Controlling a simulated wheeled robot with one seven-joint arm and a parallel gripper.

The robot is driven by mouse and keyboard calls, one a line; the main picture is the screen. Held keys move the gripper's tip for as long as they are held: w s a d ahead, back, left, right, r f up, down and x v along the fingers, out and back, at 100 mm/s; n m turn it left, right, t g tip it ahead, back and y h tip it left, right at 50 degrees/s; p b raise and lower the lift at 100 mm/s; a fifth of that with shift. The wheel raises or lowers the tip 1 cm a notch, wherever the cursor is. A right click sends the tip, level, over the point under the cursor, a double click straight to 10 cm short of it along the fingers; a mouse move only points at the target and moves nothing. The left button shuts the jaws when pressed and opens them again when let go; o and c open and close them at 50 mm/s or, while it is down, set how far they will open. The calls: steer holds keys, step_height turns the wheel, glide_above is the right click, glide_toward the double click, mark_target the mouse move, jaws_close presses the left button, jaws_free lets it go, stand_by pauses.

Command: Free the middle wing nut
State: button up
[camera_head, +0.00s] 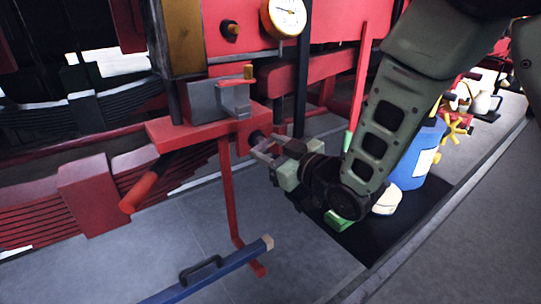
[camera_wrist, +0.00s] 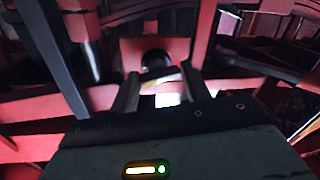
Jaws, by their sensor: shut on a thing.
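My gripper (camera_head: 262,148) reaches in from the right at the end of a red bracket (camera_head: 190,130). Its jaws are shut on the wing nut, a small part at a dark round boss (camera_head: 256,137) on the bracket's end. In the wrist view the two fingers (camera_wrist: 159,88) stand on either side of a pale bar, the wing nut (camera_wrist: 160,76), just below the dark round boss (camera_wrist: 155,58). The fingers hide most of the wing nut in the head view. I cannot tell its angle, or make out other wing nuts.
A grey vise-like block (camera_head: 215,100) sits on the bracket. A pressure gauge (camera_head: 285,17) and a dark knob (camera_head: 229,30) are above. A red rod (camera_head: 230,190) hangs below. A blue bar (camera_head: 215,275) is in front. A blue container (camera_head: 415,160) stands behind my arm.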

steer(key=n+h+b, duration=0.1)
steer(key=n+b, duration=0.3)
steer(key=n, duration=0.1)
steer(key=n+h+b, duration=0.1)
steer(key=n+b, duration=0.3)
steer(key=n, duration=0.2)
steer(key=n+t+h+b, duration=0.1)
steer(key=n+b, duration=0.3)
steer(key=n, duration=0.1)
steer(key=shift+a+r+n, duration=0.1)
steer(key=shift+n, duration=0.3)
stand_by(0.3)
steer(key=o, duration=1)
steer(key=shift+s, duration=0.1)
